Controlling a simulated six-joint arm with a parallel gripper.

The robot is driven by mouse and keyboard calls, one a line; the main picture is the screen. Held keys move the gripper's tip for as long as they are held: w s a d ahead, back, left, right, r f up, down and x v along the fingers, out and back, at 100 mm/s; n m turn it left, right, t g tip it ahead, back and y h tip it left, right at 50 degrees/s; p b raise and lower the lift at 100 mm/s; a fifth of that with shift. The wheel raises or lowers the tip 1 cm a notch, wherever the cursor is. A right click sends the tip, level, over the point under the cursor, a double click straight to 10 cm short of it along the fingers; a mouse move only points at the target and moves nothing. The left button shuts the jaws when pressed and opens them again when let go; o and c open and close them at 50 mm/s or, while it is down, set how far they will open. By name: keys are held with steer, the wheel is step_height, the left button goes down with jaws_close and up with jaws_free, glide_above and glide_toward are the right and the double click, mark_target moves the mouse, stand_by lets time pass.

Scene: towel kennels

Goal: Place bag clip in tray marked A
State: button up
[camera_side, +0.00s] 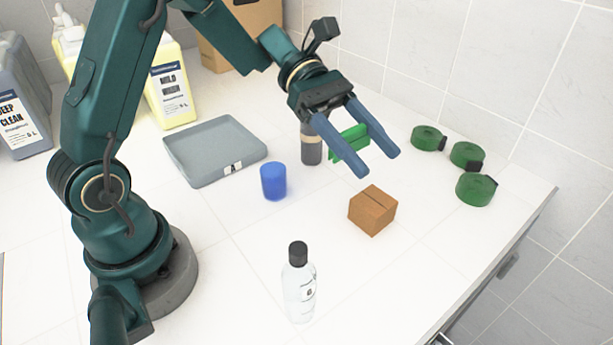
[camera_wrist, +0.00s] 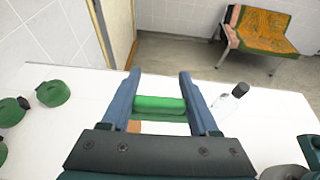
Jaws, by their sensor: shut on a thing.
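The bag clip (camera_side: 346,142) is green and held between the blue fingers of my gripper (camera_side: 372,148), raised above the table. In the wrist view the clip (camera_wrist: 160,105) spans the gap between the fingertips of my gripper (camera_wrist: 161,90). The tray marked A (camera_side: 212,152) is grey, shallow and empty, and lies on the table at the left. My gripper is to the right of the tray, apart from it.
A blue cup (camera_side: 273,181) and a dark jar (camera_side: 311,149) stand between tray and gripper. A brown box (camera_side: 372,210) and a clear bottle (camera_side: 299,284) are nearer the front. Green rolled straps (camera_side: 476,189) lie at right. Yellow jugs (camera_side: 174,90) stand behind the tray.

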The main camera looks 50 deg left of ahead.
steer(key=s+a+f+m+g+y, duration=0.3)
steer(key=s+a+m+g, duration=0.1)
steer(key=s+a+m, duration=0.1)
steer(key=s+a+f+m+g+y, duration=0.3)
steer(key=s+a+m+g+y, duration=0.1)
steer(key=s+a+m+g, duration=0.1)
steer(key=s+a+f+m+g+y, duration=0.3)
steer(key=s+a+m+g, duration=0.1)
steer(key=s+a, duration=0.3)
steer(key=shift+s+a+f+m+g, duration=0.15)
steer(key=shift+a+f+m+g, duration=0.25)
steer(key=shift+m, duration=0.5)
steer(key=s+a+r+m+t+y, duration=0.2)
steer(key=a+r+m+t+y, duration=0.25)
steer(key=a+m+y, duration=0.55)
steer(key=s+a+r+m+t+y, duration=0.2)
steer(key=a+r+m+t+y, duration=0.3)
steer(key=a, duration=0.9)
steer(key=m+g, duration=0.1)
glide_above(203, 144)
steer(key=shift+y, duration=0.4)
step_height(203, 144, down, 12)
steer(key=shift+r, duration=0.1)
steer(key=shift+f, duration=2)
